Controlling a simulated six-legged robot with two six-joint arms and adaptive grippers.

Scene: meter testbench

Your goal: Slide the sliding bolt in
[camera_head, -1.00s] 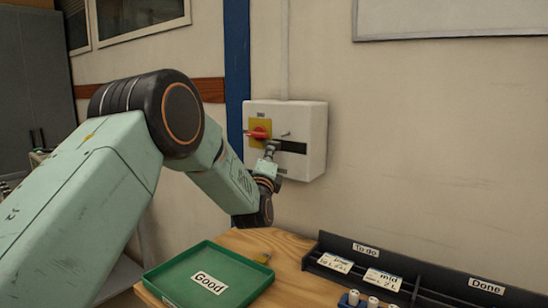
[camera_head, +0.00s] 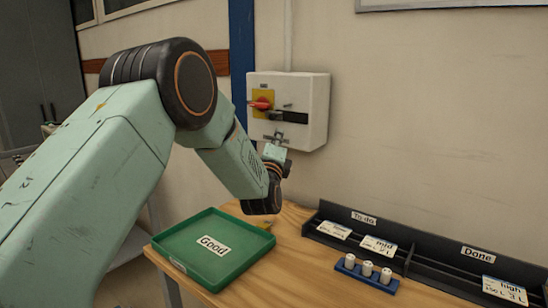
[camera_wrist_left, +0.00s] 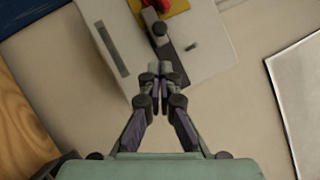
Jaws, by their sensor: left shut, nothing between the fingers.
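The white wall box (camera_head: 312,105) carries a red rotary knob (camera_head: 262,104) on a yellow plate. A dark bar that looks like the sliding bolt (camera_head: 294,117) lies across the box front, right of and below the knob; it also shows in the left wrist view (camera_wrist_left: 158,28), running toward my fingertips. How far it is slid cannot be told. My left gripper (camera_head: 275,138) is at the lower front of the box, below the bar. In the left wrist view its fingertips (camera_wrist_left: 161,76) are together and empty. Contact with the bar cannot be told. My right gripper is not in view.
A wooden table (camera_head: 290,245) stands below, with a green "Good" tray (camera_head: 175,232), a blue holder (camera_head: 352,272) with white cylinders, and a black "To do"/"Done" rack (camera_head: 440,265) with cards. A blue post (camera_head: 240,60) rises beside the box.

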